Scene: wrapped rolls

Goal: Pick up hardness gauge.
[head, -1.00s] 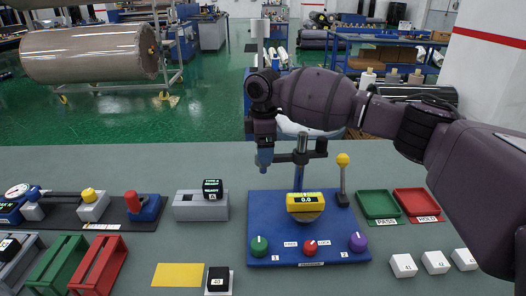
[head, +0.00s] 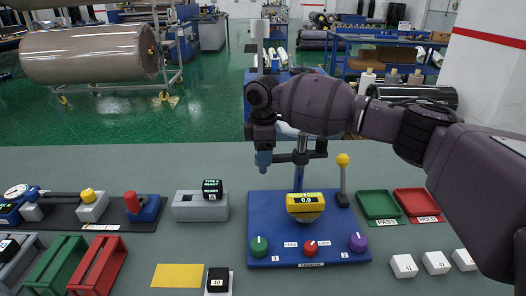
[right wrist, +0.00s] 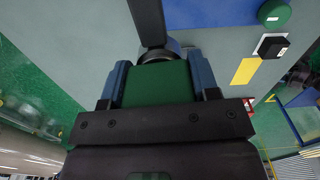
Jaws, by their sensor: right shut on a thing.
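My right gripper (head: 264,160) points down over the back left of the blue stand base (head: 270,225), at the left end of the stand's dark crossarm. In the right wrist view its blue fingers (right wrist: 158,82) are shut on a dark green block (right wrist: 158,88), with a round metal part (right wrist: 160,54) at its end. Whether this block belongs to the hardness gauge I cannot tell. A yellow readout showing 0.0 (head: 305,199) is in front of the post. A black box reading TYPE A READY (head: 212,186) sits on a grey block (head: 190,207). My left gripper is out of view.
A lever with a yellow ball (head: 343,160) stands right of the post. Green (head: 378,204) and red (head: 417,202) trays lie to the right. White cubes (head: 404,266), a yellow pad (head: 178,276) and a black cube (head: 218,277) are in front.

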